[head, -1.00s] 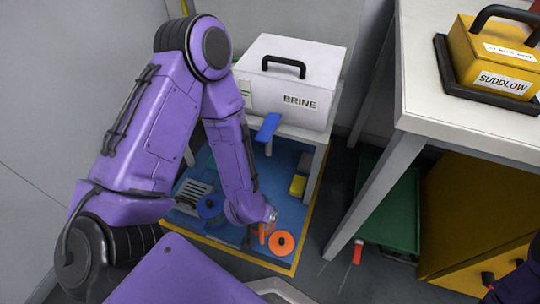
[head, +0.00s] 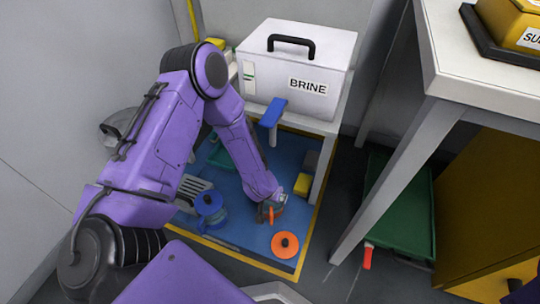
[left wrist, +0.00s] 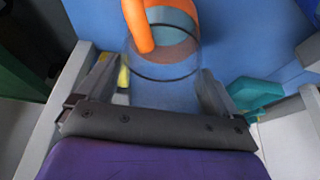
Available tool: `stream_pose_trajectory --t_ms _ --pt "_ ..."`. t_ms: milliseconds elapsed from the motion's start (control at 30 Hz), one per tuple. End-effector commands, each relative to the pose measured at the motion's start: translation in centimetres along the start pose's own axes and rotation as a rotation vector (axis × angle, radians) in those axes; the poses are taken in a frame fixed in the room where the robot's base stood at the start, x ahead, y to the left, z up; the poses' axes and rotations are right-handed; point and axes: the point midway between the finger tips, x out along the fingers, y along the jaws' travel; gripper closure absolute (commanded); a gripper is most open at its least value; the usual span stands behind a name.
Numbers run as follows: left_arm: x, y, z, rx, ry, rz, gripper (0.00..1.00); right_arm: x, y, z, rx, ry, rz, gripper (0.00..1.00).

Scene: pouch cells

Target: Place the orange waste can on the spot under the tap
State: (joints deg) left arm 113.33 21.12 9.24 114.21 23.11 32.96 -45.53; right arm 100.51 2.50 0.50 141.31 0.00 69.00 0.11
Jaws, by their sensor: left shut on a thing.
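My left gripper (head: 271,211) is shut on the orange waste can (head: 278,213), low over the blue mat (head: 245,235). In the left wrist view the can (left wrist: 165,68) is a see-through cylinder with an orange handle and band, between the two fingers. Whether its base touches the mat is unclear. The blue tap (head: 271,112) juts out from under the white BRINE box (head: 297,70), behind and above the can. I cannot make out a marked spot under it. My right gripper is not in view.
An orange disc-shaped lid (head: 285,245) lies on the mat in front of the can. A blue can (head: 210,208) stands to the left. A yellow block (head: 303,184) lies near the stand's right leg. A green tray (head: 400,215) is at right, under a table (head: 475,50).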

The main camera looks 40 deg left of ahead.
Motion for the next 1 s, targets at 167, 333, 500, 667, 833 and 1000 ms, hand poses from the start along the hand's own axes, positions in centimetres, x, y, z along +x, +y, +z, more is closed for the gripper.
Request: stream_pose_trajectory --t_ms 167,333,500,667,833,1000 --pt "0.1 0.0 0.1 0.0 0.0 0.0 0.0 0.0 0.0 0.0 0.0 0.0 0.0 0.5" --pt "0.0 0.0 0.0 0.0 0.0 0.0 0.0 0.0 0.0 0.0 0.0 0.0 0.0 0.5" --pt "-2.6 0.1 -0.3 0.001 0.0 0.001 0.0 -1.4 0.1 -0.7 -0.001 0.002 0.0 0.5" --pt "-7.1 0.1 -0.4 0.001 0.001 0.001 0.0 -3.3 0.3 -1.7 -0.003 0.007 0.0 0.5" --pt "-10.6 0.0 -0.3 0.001 0.001 0.001 0.0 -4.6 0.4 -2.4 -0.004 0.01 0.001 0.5" --pt "-12.1 0.0 -0.1 0.0 0.0 0.0 0.0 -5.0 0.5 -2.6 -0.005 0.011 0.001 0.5"
